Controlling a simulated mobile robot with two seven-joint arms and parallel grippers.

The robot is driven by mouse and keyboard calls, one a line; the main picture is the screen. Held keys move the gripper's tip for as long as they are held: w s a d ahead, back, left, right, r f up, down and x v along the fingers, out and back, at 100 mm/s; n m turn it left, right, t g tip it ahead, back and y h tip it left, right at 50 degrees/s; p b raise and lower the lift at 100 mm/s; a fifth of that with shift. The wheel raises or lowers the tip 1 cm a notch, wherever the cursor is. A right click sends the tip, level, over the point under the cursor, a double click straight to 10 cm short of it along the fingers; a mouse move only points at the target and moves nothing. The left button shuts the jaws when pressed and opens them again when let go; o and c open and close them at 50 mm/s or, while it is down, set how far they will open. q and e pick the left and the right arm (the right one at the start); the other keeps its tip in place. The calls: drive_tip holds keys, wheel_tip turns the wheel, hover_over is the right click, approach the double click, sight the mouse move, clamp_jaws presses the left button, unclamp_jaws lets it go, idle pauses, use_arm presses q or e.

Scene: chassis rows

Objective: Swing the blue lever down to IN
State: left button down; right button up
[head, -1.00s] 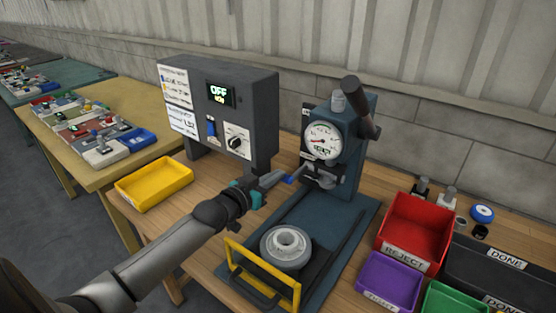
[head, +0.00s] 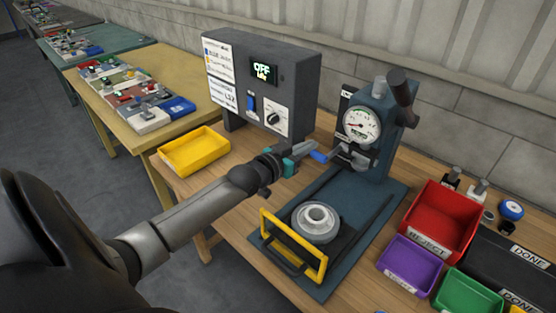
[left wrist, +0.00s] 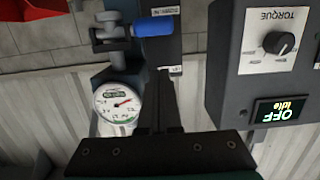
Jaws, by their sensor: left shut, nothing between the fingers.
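The blue lever (head: 319,156) is a short blue handle on a grey arm at the lower front of the press, below its gauge. In the left wrist view, which is upside down, the blue handle (left wrist: 153,28) lies about level and points toward the control box. My left gripper (head: 308,147) is shut and empty, just above and beside the handle's free end. In the left wrist view its fingers (left wrist: 160,85) show together, apart from the handle in the picture. Whether they touch it I cannot tell. No IN mark is readable. My right gripper is out of view.
The control box (head: 290,75) stands behind my gripper, its display reading OFF. The press gauge (head: 362,126) is close on the right. A yellow-handled slide with a grey round part (head: 316,222) lies in front. Red (head: 452,205), purple and green bins stand right.

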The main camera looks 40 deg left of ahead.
use_arm(q)
drive_tip(key=s+f, duration=0.1)
drive_tip(key=s, duration=0.8)
drive_tip(key=shift+s+a+p, duration=0.35)
drive_tip(key=shift+a, duration=0.05)
